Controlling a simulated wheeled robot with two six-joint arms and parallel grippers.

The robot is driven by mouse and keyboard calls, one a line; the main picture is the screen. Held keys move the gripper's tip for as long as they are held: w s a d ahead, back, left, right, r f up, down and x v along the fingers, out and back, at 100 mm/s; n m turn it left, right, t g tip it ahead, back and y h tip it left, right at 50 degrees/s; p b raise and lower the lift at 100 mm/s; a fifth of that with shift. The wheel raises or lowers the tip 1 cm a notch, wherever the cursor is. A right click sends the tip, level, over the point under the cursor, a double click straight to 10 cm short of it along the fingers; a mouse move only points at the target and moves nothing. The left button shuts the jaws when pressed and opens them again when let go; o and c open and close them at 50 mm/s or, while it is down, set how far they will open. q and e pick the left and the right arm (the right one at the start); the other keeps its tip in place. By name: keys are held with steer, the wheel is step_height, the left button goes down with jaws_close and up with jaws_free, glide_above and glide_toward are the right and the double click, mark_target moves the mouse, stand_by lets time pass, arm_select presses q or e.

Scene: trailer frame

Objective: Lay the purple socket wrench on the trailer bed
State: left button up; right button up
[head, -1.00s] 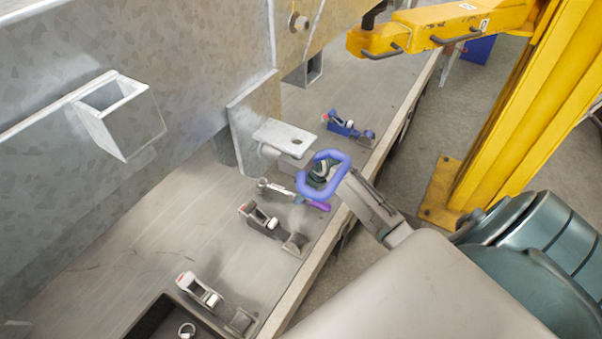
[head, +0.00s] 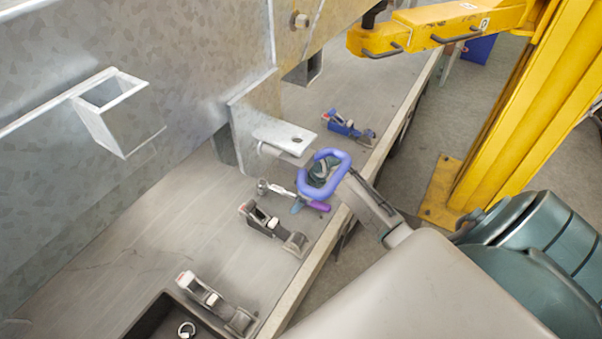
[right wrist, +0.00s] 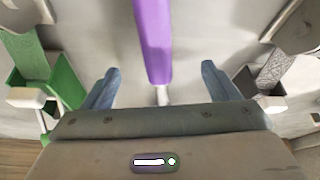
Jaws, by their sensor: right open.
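In the right wrist view the purple handle (right wrist: 153,45) runs between the two spread blue fingertips (right wrist: 160,78), with clear gaps on both sides. Part of the handle is hidden behind my wrist in the head view. My left gripper is not in view.
Grey clamps (head: 266,221) stand just below the wrench and a blue clamp (head: 347,125) above it. A metal bracket (head: 283,137) juts out close by. A green clamp (right wrist: 32,75) shows in the right wrist view. A dark tray (head: 155,318) sits at the bottom.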

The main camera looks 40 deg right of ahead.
steer(key=shift+o, duration=0.5)
steer(key=o, duration=0.3)
